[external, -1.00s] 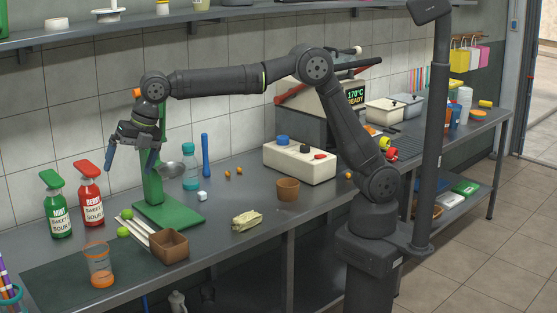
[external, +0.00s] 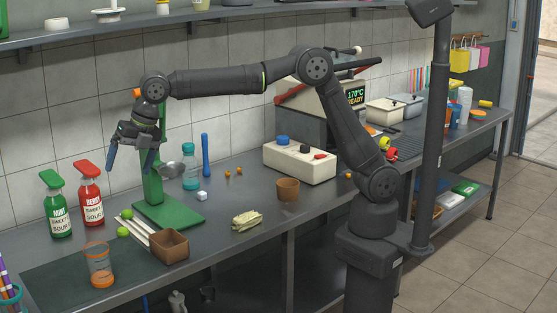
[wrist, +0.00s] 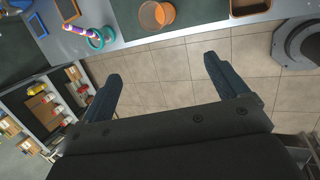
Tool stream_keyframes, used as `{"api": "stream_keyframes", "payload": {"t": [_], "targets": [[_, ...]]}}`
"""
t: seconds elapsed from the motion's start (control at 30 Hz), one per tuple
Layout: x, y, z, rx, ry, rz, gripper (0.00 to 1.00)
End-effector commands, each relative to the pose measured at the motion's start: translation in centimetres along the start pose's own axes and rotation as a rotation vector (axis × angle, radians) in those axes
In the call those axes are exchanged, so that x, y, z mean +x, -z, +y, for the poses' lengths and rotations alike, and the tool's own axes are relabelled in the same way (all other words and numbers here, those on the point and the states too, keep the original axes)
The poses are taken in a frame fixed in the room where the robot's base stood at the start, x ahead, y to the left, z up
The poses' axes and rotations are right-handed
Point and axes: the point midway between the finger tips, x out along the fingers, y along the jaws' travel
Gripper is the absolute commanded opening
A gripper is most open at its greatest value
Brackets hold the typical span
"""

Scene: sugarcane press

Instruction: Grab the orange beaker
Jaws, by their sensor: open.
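The orange beaker (external: 100,266) is a clear cup with an orange rim and orange contents. It stands upright on the dark mat at the near left of the counter. In the wrist view the orange beaker (wrist: 157,15) shows at the top, seen from above, near the counter edge. My gripper (external: 130,170) is open and empty, in the air above the counter near the green press stand, well above and to the right of the beaker. In the wrist view my gripper's two fingers (wrist: 158,70) are spread apart over floor tiles, with nothing between them.
A brown square box (external: 168,246) and two green limes (external: 123,232) lie right of the beaker. A green press stand (external: 165,200) rises close to my gripper.

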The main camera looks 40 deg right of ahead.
Motion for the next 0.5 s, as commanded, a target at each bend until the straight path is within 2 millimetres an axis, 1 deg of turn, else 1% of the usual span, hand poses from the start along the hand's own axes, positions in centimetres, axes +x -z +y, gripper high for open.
{"api": "stream_keyframes", "payload": {"t": [0.07,0.17,0.27,0.5], "targets": [[0.3,-0.1,0.0,0.032,0.0,0.001,0.91],[1.1,-0.2,0.1,0.141,0.001,0.004,0.91],[2.4,-0.5,0.3,0.325,0.001,0.008,0.91],[5.9,-1.1,0.7,0.843,0.004,0.021,0.91]]}}
